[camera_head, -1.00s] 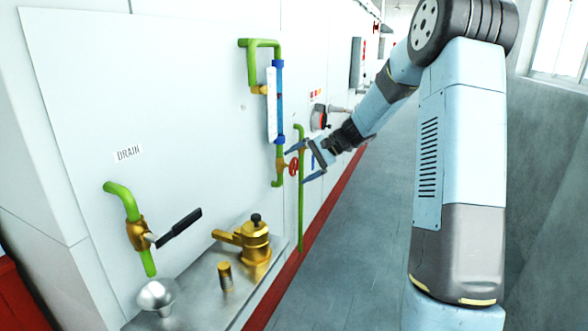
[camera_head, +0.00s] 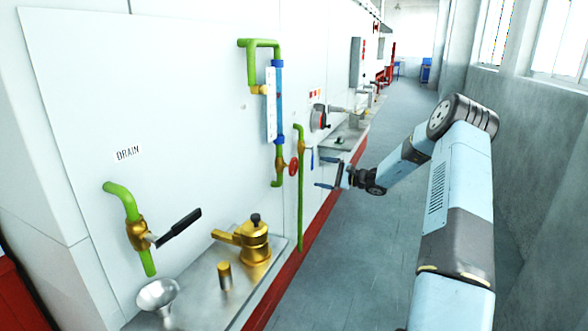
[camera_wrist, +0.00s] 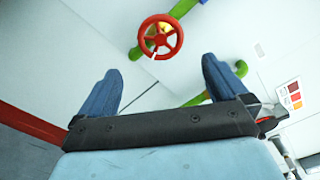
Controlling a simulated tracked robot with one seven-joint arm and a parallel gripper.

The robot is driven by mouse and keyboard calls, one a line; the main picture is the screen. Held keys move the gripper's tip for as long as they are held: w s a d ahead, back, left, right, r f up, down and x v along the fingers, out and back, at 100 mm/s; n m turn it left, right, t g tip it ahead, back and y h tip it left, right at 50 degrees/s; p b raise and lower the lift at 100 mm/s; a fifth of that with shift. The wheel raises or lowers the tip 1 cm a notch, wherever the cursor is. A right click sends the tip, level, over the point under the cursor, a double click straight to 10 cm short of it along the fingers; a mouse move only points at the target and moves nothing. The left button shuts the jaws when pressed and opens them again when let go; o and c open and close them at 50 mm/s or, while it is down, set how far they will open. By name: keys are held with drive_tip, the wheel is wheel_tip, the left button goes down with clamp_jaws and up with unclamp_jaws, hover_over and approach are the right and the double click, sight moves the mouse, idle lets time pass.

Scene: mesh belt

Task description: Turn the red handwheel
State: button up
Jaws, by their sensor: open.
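The red handwheel (camera_head: 293,167) sits on a brass valve at the lower end of the green and blue pipe on the white wall panel. In the wrist view the handwheel (camera_wrist: 160,37) shows whole, as a spoked ring at the top centre, beyond the fingertips. My gripper (camera_head: 326,172) is to the right of the handwheel in the head view, apart from it. In the wrist view my gripper (camera_wrist: 158,72) has its two blue fingers spread wide with nothing between them.
A thin green vertical pipe (camera_head: 301,215) runs just right of the handwheel. A drain valve with a black lever (camera_head: 180,228) and a brass fitting (camera_head: 256,240) are at lower left. A red and grey round device (camera_head: 318,118) is farther along the wall. The floor at right is clear.

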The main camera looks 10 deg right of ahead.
sight(295, 168)
drive_tip(key=x, duration=1.3)
drive_tip(key=shift+a, duration=0.1)
drive_tip(key=shift+c, duration=0.2)
drive_tip(key=c, duration=0.7)
drive_tip(key=shift+c, duration=0.2)
